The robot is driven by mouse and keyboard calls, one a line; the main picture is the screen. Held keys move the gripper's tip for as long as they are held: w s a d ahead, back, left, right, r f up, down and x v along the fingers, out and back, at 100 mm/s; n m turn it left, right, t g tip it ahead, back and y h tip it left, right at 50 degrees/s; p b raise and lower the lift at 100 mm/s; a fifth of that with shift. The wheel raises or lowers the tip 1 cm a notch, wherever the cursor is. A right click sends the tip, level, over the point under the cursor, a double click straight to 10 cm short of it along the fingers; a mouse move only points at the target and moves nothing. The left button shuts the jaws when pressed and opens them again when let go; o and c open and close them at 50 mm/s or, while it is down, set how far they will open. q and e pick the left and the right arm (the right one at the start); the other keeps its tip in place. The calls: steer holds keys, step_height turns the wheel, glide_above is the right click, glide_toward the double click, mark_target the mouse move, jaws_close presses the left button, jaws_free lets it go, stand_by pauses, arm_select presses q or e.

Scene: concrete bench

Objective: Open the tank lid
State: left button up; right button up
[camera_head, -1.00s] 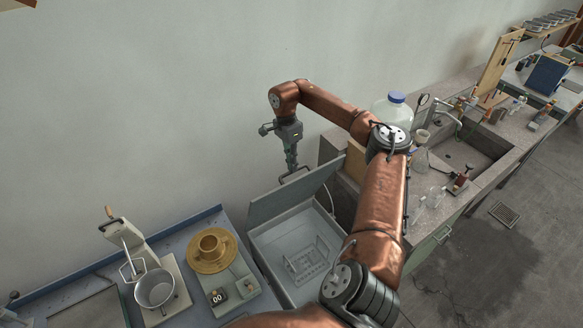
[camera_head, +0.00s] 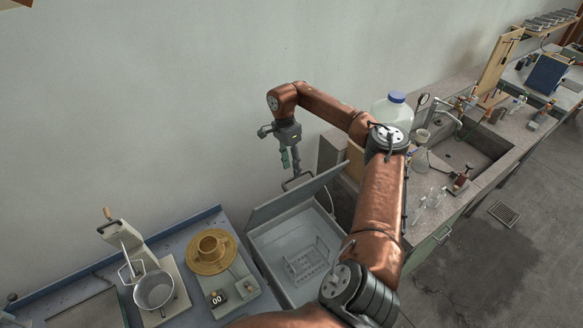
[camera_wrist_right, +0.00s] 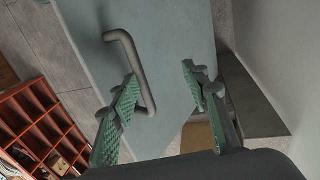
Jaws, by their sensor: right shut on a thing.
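The grey tank (camera_head: 272,285) stands in the gap between the two benches, with a white rack inside it. Its lid (camera_head: 300,200) is raised and tilted up at the wall side, so the tank's inside shows. The lid's bar handle (camera_head: 297,182) is on its wall-facing side; in the right wrist view the handle (camera_wrist_right: 143,72) is a bent grey bar on the flat lid (camera_wrist_right: 178,50). My right gripper (camera_head: 290,167) reaches down behind the lid and is shut on the handle, whose bar shows beside one green finger in the wrist view. My left gripper is out of view.
A scale with a tan dish (camera_head: 210,250) and a metal pot (camera_head: 155,290) stand on the left bench. A sink (camera_head: 470,158), a blue-capped bottle (camera_head: 394,112) and glassware are on the right bench. The wall is close behind the lid.

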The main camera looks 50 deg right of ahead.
step_height(320, 180, up, 12)
steer(key=w, duration=0.2)
steer(key=shift+d+f, duration=0.2)
steer(key=shift+d, duration=0.2)
steer(key=shift+a, duration=0.1)
steer(key=shift+w, duration=0.1)
